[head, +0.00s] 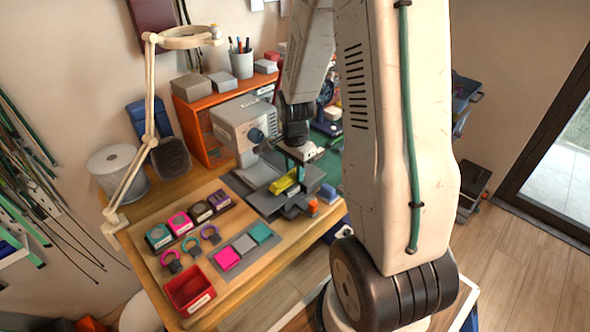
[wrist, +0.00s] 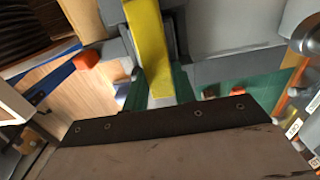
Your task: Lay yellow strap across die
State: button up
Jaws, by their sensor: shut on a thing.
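The yellow strap (head: 284,184) lies at the grey die (head: 268,203) beside the press on the bench. My gripper (head: 301,172) is just above and to the right of the strap in the head view, shut on the strap's near end. I cannot tell how much of the strap touches the die.
A grey press (head: 236,126) stands close behind the die. An orange shelf (head: 196,132) is at the back. A red bin (head: 190,290), coloured blocks and rings lie to the left. A lamp (head: 150,105) rises at the left. My arm hides the right side of the bench.

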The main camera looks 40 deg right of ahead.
jog(key=shift+f, duration=0.25)
dwell(0.7)
jog(key=o, duration=1)
notch_tip(320, 180, up, 8)
jog(key=shift+f, duration=0.1)
